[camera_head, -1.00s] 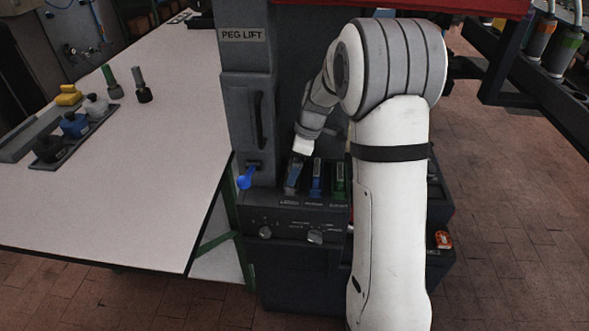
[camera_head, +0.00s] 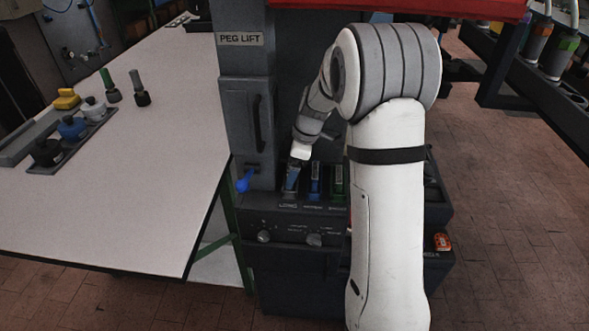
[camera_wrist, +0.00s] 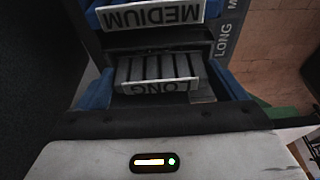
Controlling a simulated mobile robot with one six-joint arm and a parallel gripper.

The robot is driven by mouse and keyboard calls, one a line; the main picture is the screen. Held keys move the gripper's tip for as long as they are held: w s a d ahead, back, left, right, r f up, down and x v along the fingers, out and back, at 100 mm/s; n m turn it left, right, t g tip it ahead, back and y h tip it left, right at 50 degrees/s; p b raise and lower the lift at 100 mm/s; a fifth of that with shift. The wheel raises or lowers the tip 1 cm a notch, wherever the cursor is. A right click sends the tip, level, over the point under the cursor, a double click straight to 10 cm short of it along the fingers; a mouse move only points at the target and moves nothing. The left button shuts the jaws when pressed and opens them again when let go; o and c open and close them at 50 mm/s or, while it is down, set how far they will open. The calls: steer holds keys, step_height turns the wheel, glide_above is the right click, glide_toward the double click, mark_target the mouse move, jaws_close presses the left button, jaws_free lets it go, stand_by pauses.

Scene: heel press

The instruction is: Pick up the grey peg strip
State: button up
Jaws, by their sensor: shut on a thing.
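The grey peg strip (camera_wrist: 150,70) shows in the wrist view as a row of several grey pegs behind a pale plate marked LONG. My gripper (camera_wrist: 160,86) has a blue finger on each side of the strip and is shut on it. In the head view my gripper (camera_head: 291,178) points down at the leftmost slot of the dark press front. The strip is mostly hidden there by the gripper. The lower ends of the pegs are not visible, so I cannot tell how far the strip sits in its slot.
A blue strip (camera_head: 315,180) and a green strip (camera_head: 338,181) stand close to the right. A tray marked MEDIUM (camera_wrist: 150,14) shows in the wrist view. A blue lever (camera_head: 244,181) and the grey PEG LIFT column (camera_head: 240,75) are at left. The white table (camera_head: 150,190) is largely clear.

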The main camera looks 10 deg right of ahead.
mark_target(289, 167)
steer(key=r, duration=0.3)
steer(key=shift+s+a+r+b, duration=0.15)
steer(key=shift+s+r+b, duration=0.15)
steer(key=shift+b, duration=0.1)
steer(key=s+a+b, duration=0.1)
steer(key=s+a, duration=0.3)
steer(key=s, duration=0.4)
steer(key=s+a+b, duration=0.2)
steer(key=s+a, duration=0.2)
steer(key=s, duration=0.3)
steer(key=r+p, duration=0.2)
steer(key=r, duration=0.1)
steer(key=r+p, duration=0.1)
steer(key=r, duration=0.1)
steer(key=shift+s, duration=0.25)
